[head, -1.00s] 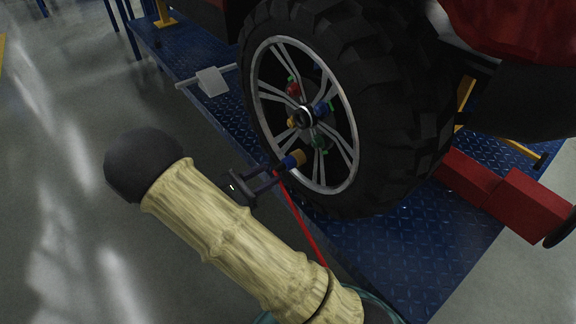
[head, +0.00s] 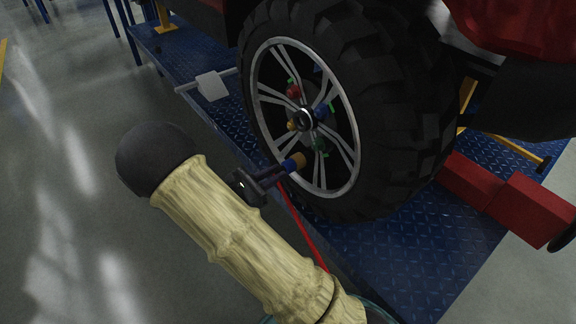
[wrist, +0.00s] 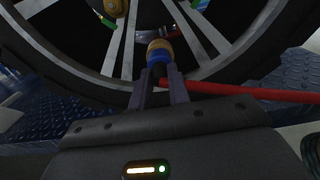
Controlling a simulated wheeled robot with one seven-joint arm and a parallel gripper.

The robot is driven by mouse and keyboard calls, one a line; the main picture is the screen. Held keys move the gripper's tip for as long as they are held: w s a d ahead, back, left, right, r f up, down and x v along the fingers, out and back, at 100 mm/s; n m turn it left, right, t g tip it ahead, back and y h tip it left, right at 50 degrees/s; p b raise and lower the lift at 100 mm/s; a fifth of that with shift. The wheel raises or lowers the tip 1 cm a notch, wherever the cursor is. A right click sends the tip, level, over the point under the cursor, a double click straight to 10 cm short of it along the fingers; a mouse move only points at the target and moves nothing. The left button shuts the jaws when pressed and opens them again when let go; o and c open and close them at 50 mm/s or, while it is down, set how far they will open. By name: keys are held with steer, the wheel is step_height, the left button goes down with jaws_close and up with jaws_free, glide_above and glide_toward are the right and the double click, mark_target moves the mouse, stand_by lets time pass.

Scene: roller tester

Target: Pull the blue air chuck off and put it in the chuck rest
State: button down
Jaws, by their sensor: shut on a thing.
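The blue air chuck (head: 289,165), a short cylinder with a blue body and a brass-coloured end, is between the fingers of my gripper (head: 282,172). It also shows in the wrist view (wrist: 160,52), brass end toward the wheel, with my gripper (wrist: 161,78) shut on its rear part. In the head view it appears in front of the lower left of the wheel rim; I cannot tell whether it touches the wheel. A red hose (head: 305,228) runs down from near the chuck. I cannot identify the chuck rest for sure.
The big black tyre (head: 385,120) stands on a blue tread-plate platform (head: 370,260). Coloured fittings, including a red one (head: 293,91), surround the hub. A pale grey plate on a bar (head: 212,84) is left of the wheel. Red blocks (head: 500,195) lie right. Grey floor is open at left.

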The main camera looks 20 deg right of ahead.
steer(key=shift+s+a+p, duration=0.2)
steer(key=shift+a+p, duration=0.4)
steer(key=shift+a, duration=0.05)
stand_by(0.8)
steer(key=shift+s+a+r+p, duration=0.15)
steer(key=shift+s+a+p, duration=0.05)
steer(key=shift+a+p, duration=0.4)
steer(key=shift+p+v, duration=0.45)
steer(key=shift+v, duration=0.45)
